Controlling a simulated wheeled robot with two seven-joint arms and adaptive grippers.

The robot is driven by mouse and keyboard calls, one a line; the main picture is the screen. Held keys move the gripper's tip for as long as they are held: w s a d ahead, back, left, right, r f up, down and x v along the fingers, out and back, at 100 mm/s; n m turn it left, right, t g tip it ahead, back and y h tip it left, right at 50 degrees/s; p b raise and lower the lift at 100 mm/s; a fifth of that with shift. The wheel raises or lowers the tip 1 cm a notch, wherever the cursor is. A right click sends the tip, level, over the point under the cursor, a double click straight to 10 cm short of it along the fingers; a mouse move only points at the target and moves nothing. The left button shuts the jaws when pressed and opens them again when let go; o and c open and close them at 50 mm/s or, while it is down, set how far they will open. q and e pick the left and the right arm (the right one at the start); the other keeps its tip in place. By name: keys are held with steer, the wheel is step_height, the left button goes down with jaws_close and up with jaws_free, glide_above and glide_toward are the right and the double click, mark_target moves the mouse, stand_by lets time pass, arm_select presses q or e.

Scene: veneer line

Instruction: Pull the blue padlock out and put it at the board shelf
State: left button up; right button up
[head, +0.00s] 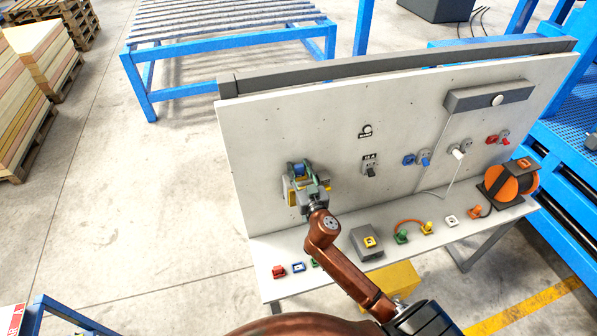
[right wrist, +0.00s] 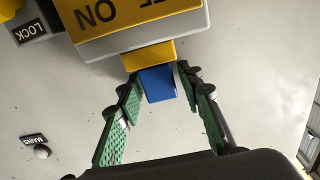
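The blue padlock (right wrist: 157,84) is below a yellow tab on the yellow and grey ON switch (right wrist: 140,22), against the white board. The switch shows in the head view (head: 291,190), partly covered by my gripper. My right gripper (head: 308,180) is at this switch. In the right wrist view its green-padded fingertips (right wrist: 160,84) stand on either side of the blue padlock. Contact on both sides is unclear. The padlock's shackle is hidden. The board shelf (head: 285,252) runs along the board's foot. My left gripper is not in view.
Several small coloured padlocks, a grey box (head: 367,244) and an orange reel (head: 510,185) stand on the shelf. Plugs and switches (head: 423,158) are on the board to the right. A bare shelf strip lies left of the grey box, behind the red padlock (head: 278,271).

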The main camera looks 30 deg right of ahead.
jaws_close()
stand_by(0.3)
